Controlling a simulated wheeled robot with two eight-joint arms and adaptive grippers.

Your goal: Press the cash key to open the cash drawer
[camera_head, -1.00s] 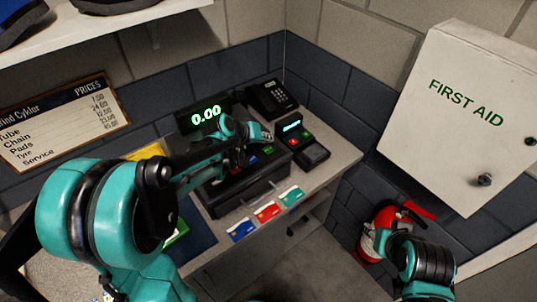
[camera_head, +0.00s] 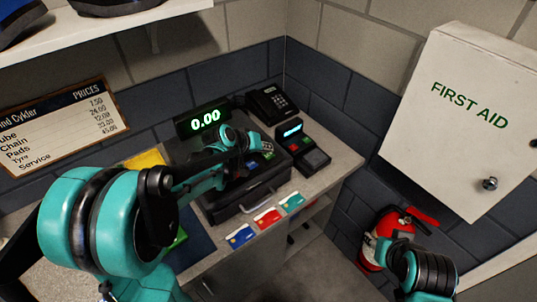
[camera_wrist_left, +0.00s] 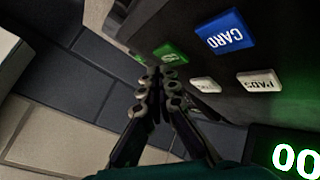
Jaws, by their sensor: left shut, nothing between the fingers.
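The cash register (camera_head: 215,205) stands on the counter, its display (camera_head: 204,121) reading 0.00. Its drawer, with a bar handle (camera_head: 266,196), looks shut. The green key (camera_wrist_left: 170,52) has a white marking I cannot fully read; it also shows in the head view (camera_head: 268,154). A blue CARD key (camera_wrist_left: 225,33) is beside it. My left gripper (camera_wrist_left: 158,78) is shut and empty, its fingertips close to the green key in the wrist view. I cannot tell if they touch it. In the head view the left wrist covers part of the keypad. My right gripper is not in view.
Blue, red and green cards (camera_head: 267,218) lie along the front edge. A first aid cabinet (camera_head: 455,125) and a fire extinguisher (camera_head: 372,245) are at right.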

